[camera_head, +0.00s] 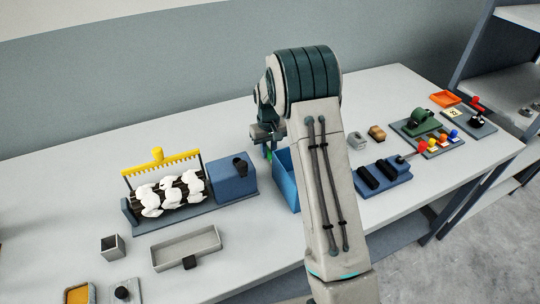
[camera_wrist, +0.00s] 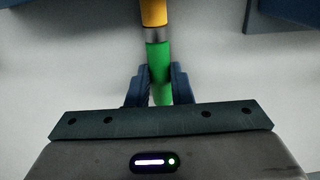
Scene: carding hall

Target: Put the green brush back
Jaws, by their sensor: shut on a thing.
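The green brush (camera_wrist: 159,62) shows in the wrist view as a green handle with a silver band and a yellow-orange end running out of the top edge. My gripper (camera_wrist: 160,78) is shut on the green handle, one finger on each side. In the head view my gripper (camera_head: 267,140) is above the table, just left of and behind the blue bin (camera_head: 284,182). A small green piece of the brush (camera_head: 268,154) shows below the fingers. My arm hides the rest of the brush and much of the bin.
A carding device with a yellow-handled comb (camera_head: 160,160) and white tufts stands left, beside a blue block (camera_head: 232,182). A grey tray (camera_head: 187,246) and small grey cup (camera_head: 112,246) lie in front. Right are a blue rack (camera_head: 383,178) and a green tool (camera_head: 420,122).

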